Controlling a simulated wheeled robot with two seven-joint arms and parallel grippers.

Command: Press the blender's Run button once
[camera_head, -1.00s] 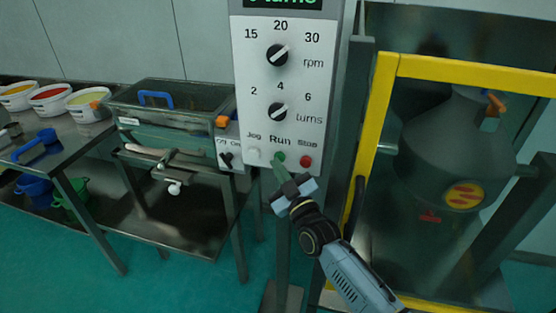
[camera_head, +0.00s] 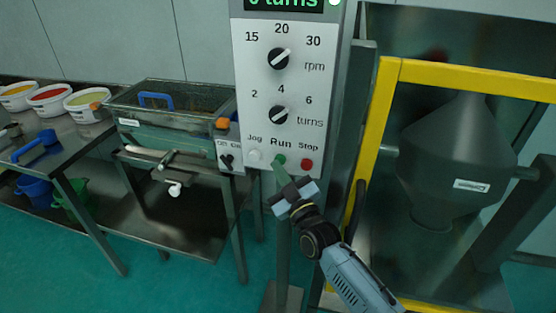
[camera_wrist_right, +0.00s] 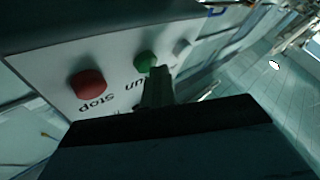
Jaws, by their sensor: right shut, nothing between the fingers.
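The control panel (camera_head: 252,119) stands upright in the middle of the head view, with rpm and turns knobs and a green-lit display (camera_head: 283,3) reading turns at its top edge. Its green Run button (camera_head: 280,160) sits between the white Jog button (camera_head: 255,155) and the red Stop button (camera_head: 306,164). My right gripper (camera_head: 281,172) is shut and empty, its fingertips just below and at the Run button; I cannot tell if they touch. The right wrist view shows the fingertips (camera_wrist_right: 158,75) close to the green button (camera_wrist_right: 146,59). My left gripper is out of view.
The grey blender vessel (camera_head: 455,150) hangs behind a yellow guard frame (camera_head: 375,130) at the right. A sieve machine (camera_head: 170,110) and a steel table (camera_head: 75,130) with several tubs stand at the left.

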